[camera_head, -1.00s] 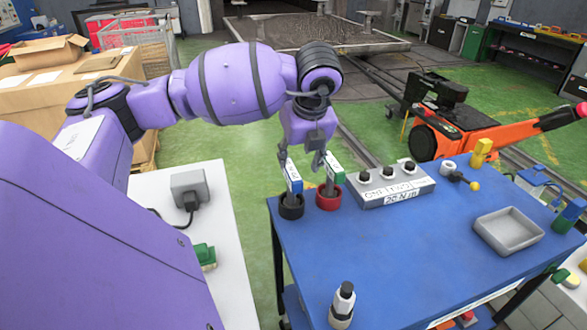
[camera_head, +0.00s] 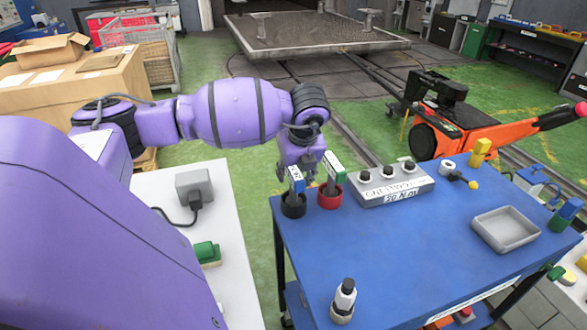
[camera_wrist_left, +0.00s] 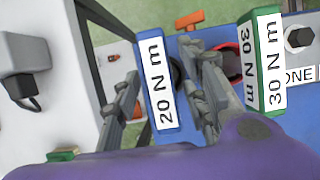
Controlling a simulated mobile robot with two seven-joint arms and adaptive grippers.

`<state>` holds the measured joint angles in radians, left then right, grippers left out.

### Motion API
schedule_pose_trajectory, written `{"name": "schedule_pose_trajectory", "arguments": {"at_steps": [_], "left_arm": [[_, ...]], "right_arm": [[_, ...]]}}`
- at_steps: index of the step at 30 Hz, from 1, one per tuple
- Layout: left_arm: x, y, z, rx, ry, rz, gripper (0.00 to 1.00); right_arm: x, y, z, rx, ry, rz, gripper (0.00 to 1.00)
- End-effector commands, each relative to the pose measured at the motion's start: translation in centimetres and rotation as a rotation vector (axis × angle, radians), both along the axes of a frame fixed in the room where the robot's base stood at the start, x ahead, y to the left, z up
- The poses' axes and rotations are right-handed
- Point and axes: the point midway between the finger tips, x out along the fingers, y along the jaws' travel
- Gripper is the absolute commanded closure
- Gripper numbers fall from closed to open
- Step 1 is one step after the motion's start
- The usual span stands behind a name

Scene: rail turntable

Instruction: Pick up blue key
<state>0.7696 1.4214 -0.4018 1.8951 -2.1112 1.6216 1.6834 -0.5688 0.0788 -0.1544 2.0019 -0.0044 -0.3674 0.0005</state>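The blue key (camera_head: 297,181), with a white label, stands upright in a black ring holder (camera_head: 293,206) at the table's back left corner. In the left wrist view the blue key (camera_wrist_left: 158,80) reads "20 N m". My left gripper (camera_head: 299,167) is over its top; in the wrist view one finger is on each side of the key, apart enough that it looks open. Whether a finger touches the key is unclear. My right gripper is out of view.
A green key (camera_head: 333,171) stands close to the right in a red ring holder (camera_head: 329,198), near my right-hand finger. A grey box with black knobs (camera_head: 391,185) is beyond it. The blue table (camera_head: 400,250) is clear in the middle; a grey tray (camera_head: 506,230) lies right.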

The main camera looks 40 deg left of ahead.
Motion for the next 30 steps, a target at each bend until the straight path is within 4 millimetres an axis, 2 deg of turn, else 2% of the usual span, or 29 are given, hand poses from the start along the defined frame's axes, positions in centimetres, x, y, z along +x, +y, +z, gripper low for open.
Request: {"name": "schedule_pose_trajectory", "arguments": {"at_steps": [1,8,22,26,30], "left_arm": [[0.0,0.0,0.0,0.000,0.000,0.000,0.71],[0.0,0.0,0.0,0.000,0.000,0.000,1.00],[0.1,0.0,0.5,0.000,-0.004,0.000,1.00],[0.1,0.0,1.7,0.001,-0.007,0.001,1.00],[0.1,0.0,4.1,0.000,-0.010,0.001,1.00]], "right_arm": [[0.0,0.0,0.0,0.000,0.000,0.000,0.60],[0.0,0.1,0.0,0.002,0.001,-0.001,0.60],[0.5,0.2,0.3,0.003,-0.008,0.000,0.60],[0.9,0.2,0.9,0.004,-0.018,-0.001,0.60],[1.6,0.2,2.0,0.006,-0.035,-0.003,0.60]]}}
